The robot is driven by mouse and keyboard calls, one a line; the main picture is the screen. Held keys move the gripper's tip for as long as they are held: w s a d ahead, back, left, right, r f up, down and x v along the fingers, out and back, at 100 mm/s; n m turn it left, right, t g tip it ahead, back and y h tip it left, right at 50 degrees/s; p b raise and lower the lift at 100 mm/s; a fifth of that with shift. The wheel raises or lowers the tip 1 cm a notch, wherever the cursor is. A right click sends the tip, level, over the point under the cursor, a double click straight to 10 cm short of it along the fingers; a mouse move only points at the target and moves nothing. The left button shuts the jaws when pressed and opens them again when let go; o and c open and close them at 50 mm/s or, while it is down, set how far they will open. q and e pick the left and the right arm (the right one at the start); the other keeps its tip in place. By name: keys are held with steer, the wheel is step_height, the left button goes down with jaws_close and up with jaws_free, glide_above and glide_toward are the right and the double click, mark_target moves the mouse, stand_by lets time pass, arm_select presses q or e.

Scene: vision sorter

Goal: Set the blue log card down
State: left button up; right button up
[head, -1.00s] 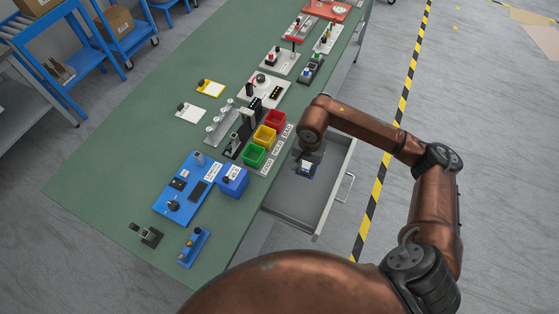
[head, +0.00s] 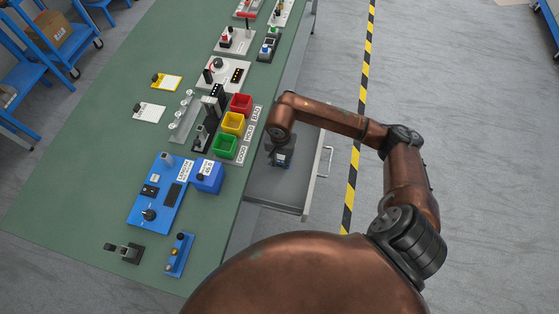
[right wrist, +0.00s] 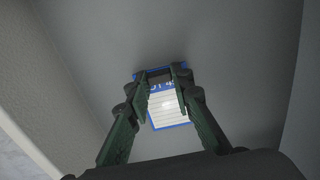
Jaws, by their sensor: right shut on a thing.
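The blue log card (right wrist: 168,108), white and lined with a blue border, is between the fingers of my right gripper (right wrist: 162,80) in the right wrist view. In the head view my right gripper (head: 280,158) points down inside the open drawer (head: 278,194), with a bit of the card (head: 281,159) showing at its tips. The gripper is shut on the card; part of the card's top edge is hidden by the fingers. I cannot tell whether the card touches the drawer floor. My left gripper is not in view.
The green bench (head: 75,190) holds red (head: 241,103), yellow (head: 233,122) and green (head: 225,146) bins beside the drawer. A blue box (head: 207,178) and a blue panel (head: 158,198) stand nearer.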

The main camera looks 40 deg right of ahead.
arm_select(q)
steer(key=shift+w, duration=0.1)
arm_select(e)
steer(key=o, duration=0.9)
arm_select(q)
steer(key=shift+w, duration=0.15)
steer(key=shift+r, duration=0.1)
